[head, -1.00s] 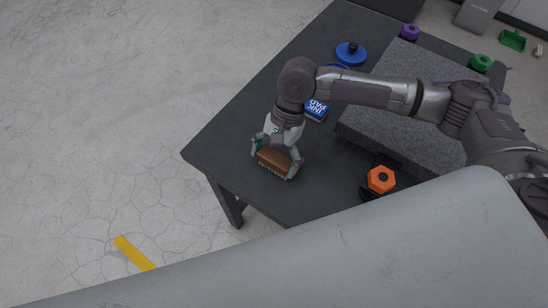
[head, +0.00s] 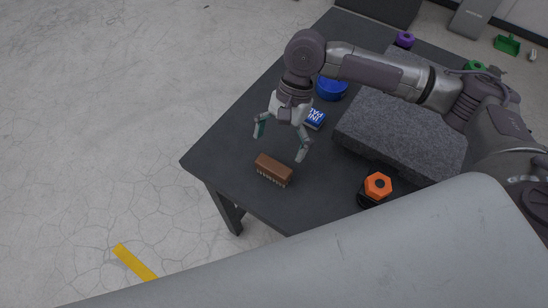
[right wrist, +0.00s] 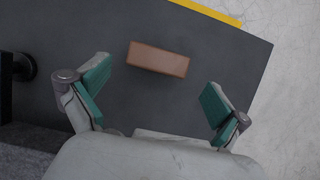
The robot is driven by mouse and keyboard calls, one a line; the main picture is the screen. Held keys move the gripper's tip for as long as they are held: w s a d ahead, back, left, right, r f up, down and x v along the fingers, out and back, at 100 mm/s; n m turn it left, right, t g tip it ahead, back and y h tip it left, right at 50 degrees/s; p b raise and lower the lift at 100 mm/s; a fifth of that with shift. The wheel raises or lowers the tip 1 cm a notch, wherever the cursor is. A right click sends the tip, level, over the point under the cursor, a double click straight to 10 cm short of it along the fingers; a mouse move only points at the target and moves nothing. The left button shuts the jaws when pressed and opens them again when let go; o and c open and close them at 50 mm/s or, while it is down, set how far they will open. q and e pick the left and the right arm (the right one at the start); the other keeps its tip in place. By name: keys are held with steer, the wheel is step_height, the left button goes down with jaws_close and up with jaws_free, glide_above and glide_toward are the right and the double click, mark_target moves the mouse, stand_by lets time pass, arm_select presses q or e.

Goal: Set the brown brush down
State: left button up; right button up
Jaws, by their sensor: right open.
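The brown brush (head: 274,169) lies bristles down on the dark table (head: 235,160), near its front left corner. It also shows in the right wrist view (right wrist: 158,60), a plain brown block top, beyond the fingertips. My right gripper (head: 281,146) is open and empty, above the brush and apart from it. In the right wrist view its green-padded fingers (right wrist: 155,92) are spread wide with nothing between them. My left gripper is not in view.
A grey granite block (head: 400,130) lies on the table to the right. An ink pad box (head: 314,119), a blue round item (head: 331,89) and an orange hex-headed item (head: 377,186) are nearby. The table's left edge is close to the brush.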

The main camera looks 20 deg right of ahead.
steer(key=shift+v, duration=2.4)
